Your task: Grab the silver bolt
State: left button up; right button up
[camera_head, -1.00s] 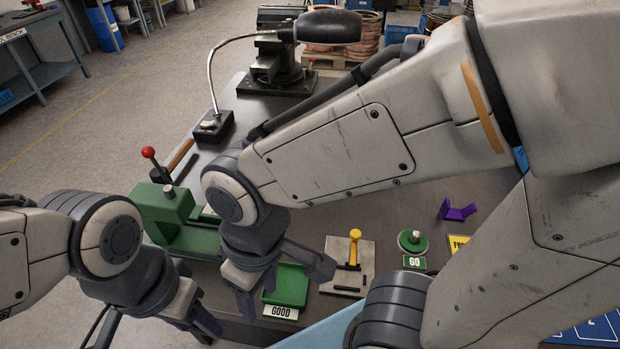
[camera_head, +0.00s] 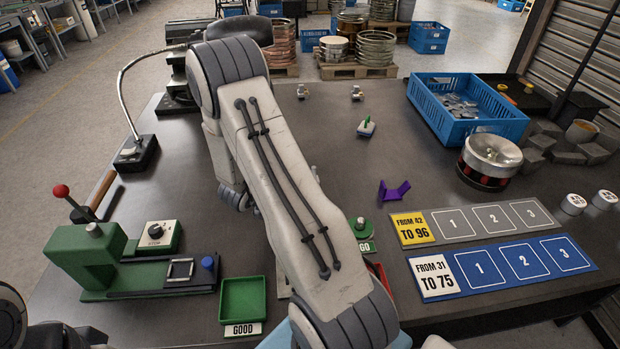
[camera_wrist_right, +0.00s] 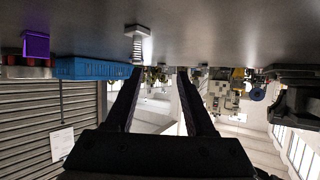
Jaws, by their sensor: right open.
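A silver bolt (camera_wrist_right: 137,42) with a wide head and threaded shank shows in the upside-down right wrist view. It stands on its head on the grey table, shank pointing away from the surface. My right gripper (camera_wrist_right: 158,76) is open and empty, its two dark fingers apart. The bolt appears beyond the tips, in line with the left-hand finger, not between the fingers. Dark parts of my left gripper (camera_head: 68,336) show at the bottom left edge, cut off.
On the table are a green press (camera_head: 90,255), a green GOOD tray (camera_head: 243,318), a purple bracket (camera_head: 394,191), a blue crate (camera_head: 500,128), a silver-topped cylinder (camera_head: 490,158) and numbered mats (camera_head: 515,240). A lamp base (camera_head: 137,152) stands at the left. Bare table lies around the bracket.

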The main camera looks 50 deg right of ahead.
jog(key=shift+m+g+h, duration=0.4)
jog(key=shift+g, duration=0.2)
jog(key=d, duration=0.1)
jog(key=s+d, duration=0.2)
jog(key=shift+s+d+f, duration=0.15)
jog(key=shift+f, duration=0.15)
jog(key=x, duration=0.3)
jog(key=shift+d+f, duration=0.1)
jog(key=shift+d, duration=0.2)
jog(key=p+x, duration=0.1)
jog(key=x, duration=0.3)
jog(key=shift+s+d+f, duration=0.15)
jog(key=shift+d+f, duration=0.4)
jog(key=shift+d, duration=0.25)
grip_shut()
